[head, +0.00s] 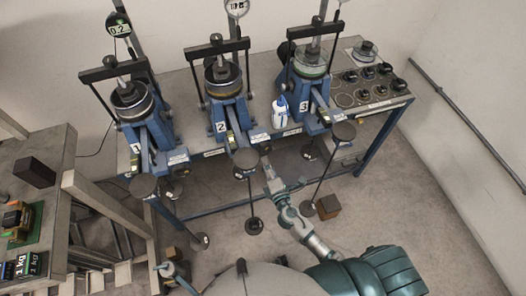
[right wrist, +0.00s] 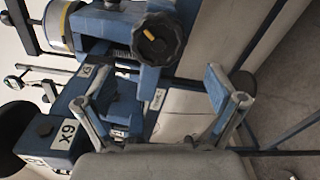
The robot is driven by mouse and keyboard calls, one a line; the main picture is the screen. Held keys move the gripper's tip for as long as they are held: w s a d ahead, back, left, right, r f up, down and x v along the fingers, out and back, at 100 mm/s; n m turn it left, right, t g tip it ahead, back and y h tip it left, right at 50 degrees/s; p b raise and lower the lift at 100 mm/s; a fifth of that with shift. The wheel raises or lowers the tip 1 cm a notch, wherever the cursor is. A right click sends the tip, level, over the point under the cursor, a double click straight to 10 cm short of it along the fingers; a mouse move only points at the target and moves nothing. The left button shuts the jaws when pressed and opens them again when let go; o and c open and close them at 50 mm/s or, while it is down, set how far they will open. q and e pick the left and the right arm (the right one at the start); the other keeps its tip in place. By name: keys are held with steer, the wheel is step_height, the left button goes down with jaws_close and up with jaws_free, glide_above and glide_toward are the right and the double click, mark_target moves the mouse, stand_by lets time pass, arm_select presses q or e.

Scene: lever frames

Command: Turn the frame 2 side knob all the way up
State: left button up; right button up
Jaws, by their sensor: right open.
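Frame 2 (head: 222,112) is the middle of three blue lever frames on the grey bench. In the right wrist view a round black side knob (right wrist: 157,38) with a yellow mark sits on a blue frame body, beyond the fingertips. My right gripper (head: 267,168) is just in front of and right of frame 2's lower part. In its wrist view the right gripper (right wrist: 160,82) has its fingers spread, with nothing between the tips, and is apart from the knob. My left gripper (head: 168,270) appears small at the lower left; its jaws are unclear.
Frame 1 (head: 140,120) stands to the left and frame 3 (head: 310,85) to the right. A white bottle (head: 279,112) stands between frames 2 and 3. Dark hanging weights (head: 254,225) are near my right arm. A brown box (head: 327,206) lies on the floor.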

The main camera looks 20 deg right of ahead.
mark_target(265, 152)
steer(key=w+n, duration=0.1)
steer(key=w, duration=0.2)
steer(key=w+n, duration=0.1)
steer(key=w, duration=0.2)
steer(key=shift+w+d, duration=0.1)
steer(key=shift+w, duration=0.6)
steer(key=shift+c, duration=0.7)
steer(key=shift+f, duration=0.1)
steer(key=c, duration=1.5)
arm_select(q)
steer(key=shift+w+d+f, duration=0.2)
steer(key=shift+w+f, duration=0.05)
steer(key=shift+w, duration=0.1)
